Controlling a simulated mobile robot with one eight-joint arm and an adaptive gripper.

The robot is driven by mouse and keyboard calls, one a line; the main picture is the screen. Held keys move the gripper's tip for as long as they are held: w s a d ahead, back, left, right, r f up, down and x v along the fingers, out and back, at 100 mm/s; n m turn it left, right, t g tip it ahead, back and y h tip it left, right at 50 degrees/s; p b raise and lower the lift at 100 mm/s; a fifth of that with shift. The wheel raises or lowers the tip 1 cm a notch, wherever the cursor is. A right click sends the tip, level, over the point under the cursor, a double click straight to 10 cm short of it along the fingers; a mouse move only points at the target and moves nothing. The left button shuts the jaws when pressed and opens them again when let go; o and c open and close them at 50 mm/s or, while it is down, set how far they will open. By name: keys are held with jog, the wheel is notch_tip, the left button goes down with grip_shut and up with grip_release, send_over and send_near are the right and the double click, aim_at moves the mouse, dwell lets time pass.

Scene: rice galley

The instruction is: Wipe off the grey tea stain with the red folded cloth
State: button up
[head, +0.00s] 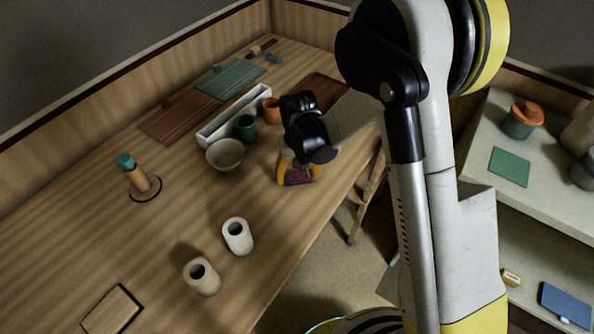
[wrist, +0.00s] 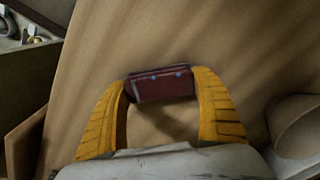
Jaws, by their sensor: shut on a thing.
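The red folded cloth (wrist: 162,86) is a dark red block with small blue marks, held between the two yellow fingers of my gripper (wrist: 164,92) in the wrist view. In the head view my gripper (head: 299,176) is at the right edge of the wooden table, with the cloth (head: 299,177) low between its fingers. A shadow lies below the cloth in the wrist view, and I cannot tell whether the cloth touches the table. I cannot make out the grey tea stain in either view.
A beige bowl (head: 225,155), a green cup (head: 245,127), an orange cup (head: 271,110) and a long white tray (head: 226,121) stand left of my gripper. Two pale cylinders (head: 237,236) and a teal-topped bottle (head: 134,174) stand nearer. The table (head: 190,225) is clear between them.

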jog(key=shift+w, duration=0.15)
jog(key=shift+w+a+f, duration=0.1)
jog(key=shift+w+a, duration=0.1)
jog(key=shift+w, duration=1.35)
jog(key=shift+r+p, duration=0.45)
jog(key=shift+r, duration=0.3)
jog(key=shift+r, duration=0.1)
jog(key=shift+r+p, duration=1.6)
jog(key=shift+r, duration=0.9)
